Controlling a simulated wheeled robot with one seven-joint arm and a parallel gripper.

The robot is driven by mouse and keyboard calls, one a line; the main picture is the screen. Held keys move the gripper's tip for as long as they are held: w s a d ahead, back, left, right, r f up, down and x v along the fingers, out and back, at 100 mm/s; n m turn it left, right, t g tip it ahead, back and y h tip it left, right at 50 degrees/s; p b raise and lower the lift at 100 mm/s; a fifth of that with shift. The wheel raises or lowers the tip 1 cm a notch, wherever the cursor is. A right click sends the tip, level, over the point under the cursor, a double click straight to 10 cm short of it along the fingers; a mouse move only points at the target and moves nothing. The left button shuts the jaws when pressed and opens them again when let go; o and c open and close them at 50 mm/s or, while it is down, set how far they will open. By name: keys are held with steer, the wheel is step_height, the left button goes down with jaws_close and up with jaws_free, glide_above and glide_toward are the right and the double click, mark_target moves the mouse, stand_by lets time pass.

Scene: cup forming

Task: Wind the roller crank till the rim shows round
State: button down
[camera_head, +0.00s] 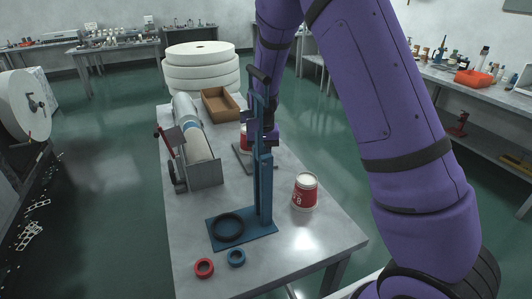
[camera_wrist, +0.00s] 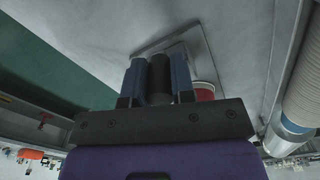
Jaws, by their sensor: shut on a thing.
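In the wrist view my gripper (camera_wrist: 157,68) is shut, its two blue fingers on either side of a dark upright cylinder (camera_wrist: 159,78), which looks like the crank handle. Below it is a grey base plate (camera_wrist: 190,37). A red-and-white cup (camera_wrist: 204,93) shows partly behind the right finger. In the head view my purple arm comes down behind the blue lever press (camera_head: 264,190), which hides much of the gripper and roller. The grey plate (camera_head: 240,157) and the cup (camera_head: 244,142) show partly there. The cup's rim is hidden, so its shape cannot be told.
Another red-and-white cup (camera_head: 305,190) stands right of the press. A black ring (camera_head: 228,240) lies on the press base; a red ring (camera_head: 204,268) and blue ring (camera_head: 237,258) lie in front. A paper-roll device (camera_head: 198,150) and brown tray (camera_head: 219,103) are left and behind.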

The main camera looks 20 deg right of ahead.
steer(key=shift+w+a+m, duration=0.15)
steer(key=shift+a+m, duration=0.15)
steer(key=shift+m, duration=0.55)
steer(key=shift+w+a+m, duration=0.1)
steer(key=shift+a+m, duration=0.2)
steer(key=shift+m, duration=0.55)
steer(key=c, duration=1)
jaws_free()
steer(key=shift+o, duration=0.2)
step_height(320, 180, up, 11)
steer(key=shift+f, duration=0.1)
